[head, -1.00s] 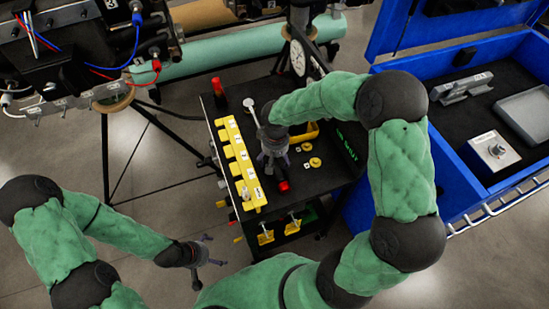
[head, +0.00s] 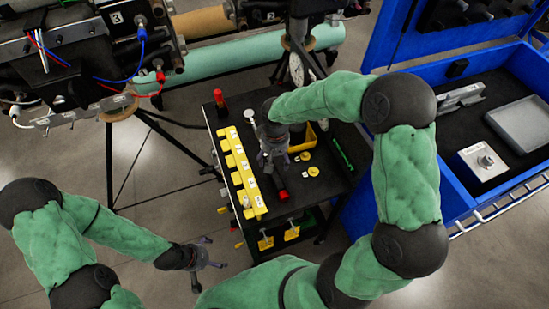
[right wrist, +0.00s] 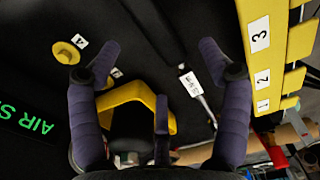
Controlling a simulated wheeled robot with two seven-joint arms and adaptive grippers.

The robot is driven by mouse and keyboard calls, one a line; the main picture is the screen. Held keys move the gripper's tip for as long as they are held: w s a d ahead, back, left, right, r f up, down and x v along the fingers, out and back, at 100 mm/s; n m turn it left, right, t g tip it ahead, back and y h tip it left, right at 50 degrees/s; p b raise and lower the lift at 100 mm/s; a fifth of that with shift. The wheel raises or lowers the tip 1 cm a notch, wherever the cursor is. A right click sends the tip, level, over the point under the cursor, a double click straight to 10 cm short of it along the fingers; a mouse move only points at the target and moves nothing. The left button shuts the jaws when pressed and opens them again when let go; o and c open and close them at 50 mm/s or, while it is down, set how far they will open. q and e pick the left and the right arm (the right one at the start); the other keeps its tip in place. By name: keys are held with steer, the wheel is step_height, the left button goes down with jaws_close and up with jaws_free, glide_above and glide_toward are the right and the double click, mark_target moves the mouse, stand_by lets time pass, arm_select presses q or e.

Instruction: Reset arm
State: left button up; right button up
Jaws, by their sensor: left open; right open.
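My left gripper (head: 205,255) is open and empty, over the floor to the left of the black tool cart (head: 325,185). My right gripper (head: 276,160) hangs over the cart top, and its fingers are spread in the right wrist view (right wrist: 160,75). A yellow part (right wrist: 125,95) lies below and between those fingers in that view, and nothing is clearly held. A yellow numbered rack (head: 240,170) runs along the cart's left side. Small yellow round pieces (head: 313,171) lie right of the right gripper. A red-ended item (head: 282,195) shows just below it, partly hidden.
A blue case (head: 455,130) with a grey tray (head: 522,118) and a metal box (head: 482,160) stands at the right. A turbine stand with a green tube (head: 225,60), cables and tripod legs fills the upper left. Floor is clear between the left arm and the cart.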

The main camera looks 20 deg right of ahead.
steer(key=shift+r, duration=0.25)
stand_by(0.3)
